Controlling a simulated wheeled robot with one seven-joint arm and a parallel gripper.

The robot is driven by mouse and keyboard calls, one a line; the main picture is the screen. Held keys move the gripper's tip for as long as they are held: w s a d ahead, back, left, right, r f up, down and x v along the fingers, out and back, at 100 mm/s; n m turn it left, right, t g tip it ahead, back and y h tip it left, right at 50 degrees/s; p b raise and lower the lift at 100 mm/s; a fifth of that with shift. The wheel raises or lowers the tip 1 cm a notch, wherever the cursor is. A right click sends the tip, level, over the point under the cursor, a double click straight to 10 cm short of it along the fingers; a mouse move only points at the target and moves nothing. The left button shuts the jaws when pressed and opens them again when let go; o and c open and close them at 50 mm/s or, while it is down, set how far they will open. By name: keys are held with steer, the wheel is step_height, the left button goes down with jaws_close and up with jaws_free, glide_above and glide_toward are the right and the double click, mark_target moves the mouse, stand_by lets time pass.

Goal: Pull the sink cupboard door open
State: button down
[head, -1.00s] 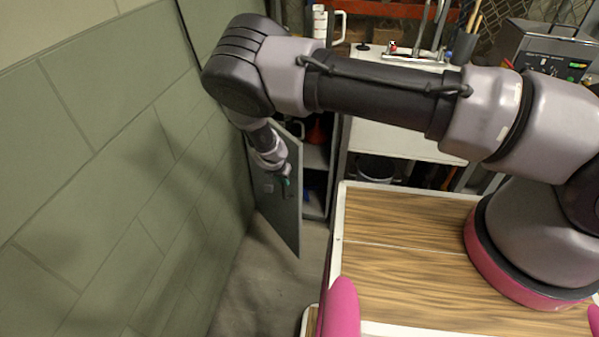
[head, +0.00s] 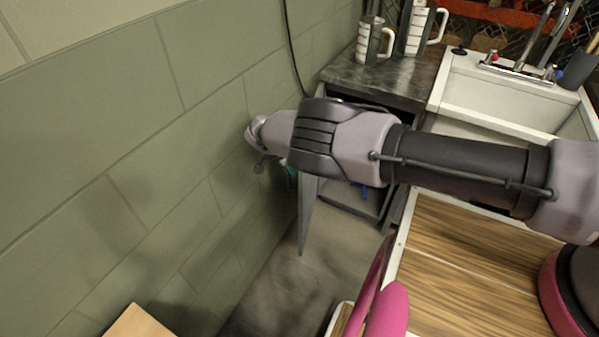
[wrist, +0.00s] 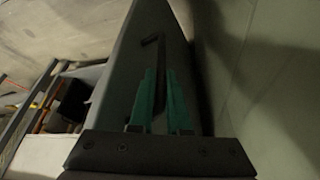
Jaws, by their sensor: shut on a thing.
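The grey sink cupboard door (head: 307,213) stands swung out from the cupboard, seen almost edge-on near the green wall. In the wrist view the door (wrist: 128,75) fills the middle, with its dark bar handle (wrist: 161,52) between the teal fingers. My gripper (wrist: 160,78) is shut on that handle. In the head view my forearm and wrist hide most of the gripper; only a bit of teal (head: 291,171) shows beside the door. The cupboard opening (head: 352,198) is partly visible, with a blue thing inside.
The green block wall (head: 110,150) runs close along the left of the door. A dark counter (head: 385,75) carries two measuring jugs, with a white sink (head: 510,95) to the right. Bare floor (head: 335,245) lies in front of the cupboard. A wooden-topped surface (head: 455,265) is at right.

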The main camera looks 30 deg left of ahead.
steer(key=shift+a, duration=0.6)
steer(key=c, duration=0.9)
jaws_free()
steer(key=v, duration=0.7)
steer(key=shift+r, duration=0.2)
steer(key=shift+s, duration=0.1)
